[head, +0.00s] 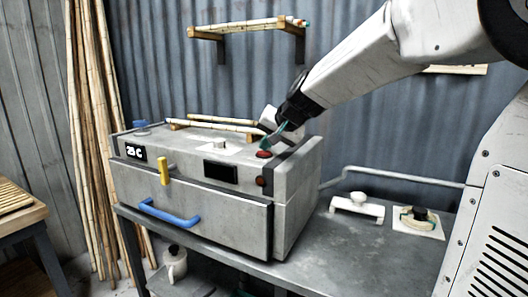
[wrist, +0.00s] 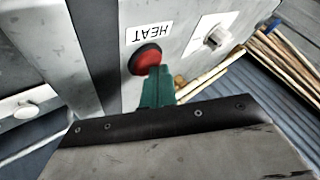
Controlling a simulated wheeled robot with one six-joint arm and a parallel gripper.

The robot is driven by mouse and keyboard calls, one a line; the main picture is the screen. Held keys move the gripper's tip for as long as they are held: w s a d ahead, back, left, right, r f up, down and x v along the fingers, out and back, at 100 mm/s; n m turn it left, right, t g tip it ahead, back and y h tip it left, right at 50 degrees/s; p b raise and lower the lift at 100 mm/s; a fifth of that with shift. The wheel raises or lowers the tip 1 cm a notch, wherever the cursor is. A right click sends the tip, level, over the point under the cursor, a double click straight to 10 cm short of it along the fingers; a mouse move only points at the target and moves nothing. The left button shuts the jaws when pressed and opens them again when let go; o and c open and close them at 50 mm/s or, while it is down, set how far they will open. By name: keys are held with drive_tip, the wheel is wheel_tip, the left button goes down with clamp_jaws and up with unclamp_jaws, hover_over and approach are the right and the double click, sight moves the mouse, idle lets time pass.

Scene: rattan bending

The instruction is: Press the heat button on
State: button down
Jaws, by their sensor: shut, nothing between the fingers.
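The heat button is a red round button (wrist: 145,60) in a black ring, next to a label reading HEAT (wrist: 150,32), upside down in the wrist view. In the head view the red button (head: 264,154) is on top of the grey steamer box (head: 235,215), near its front right corner. My gripper (head: 273,141) points down at the button from above. Its green fingers (wrist: 157,85) are shut and empty, with the tips at the button's edge in the wrist view. I cannot tell whether they touch it. A dark red lamp (head: 261,181) is on the box's front.
Rattan poles (head: 215,123) lie along the box's back. The bench (head: 345,240) is clear at right front.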

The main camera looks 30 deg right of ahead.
sight(267, 153)
drive_tip(key=shift+f, duration=0.35)
drive_tip(key=shift+r, duration=0.45)
drive_tip(key=shift+r, duration=3)
drive_tip(key=s+a+f+n+g, duration=0.2)
drive_tip(key=s+f, duration=0.3)
drive_tip(key=s, duration=0.6)
drive_tip(key=s+a+f+n+g+h, duration=0.1)
drive_tip(key=s+f, duration=0.4)
drive_tip(key=s, duration=0.7)
drive_tip(key=s+a+f+n+g, duration=0.3)
drive_tip(key=s+a+f+g, duration=0.1)
drive_tip(key=s, duration=0.7)
drive_tip(key=shift+s+f+h, duration=0.4)
drive_tip(key=shift+f, duration=0.5)
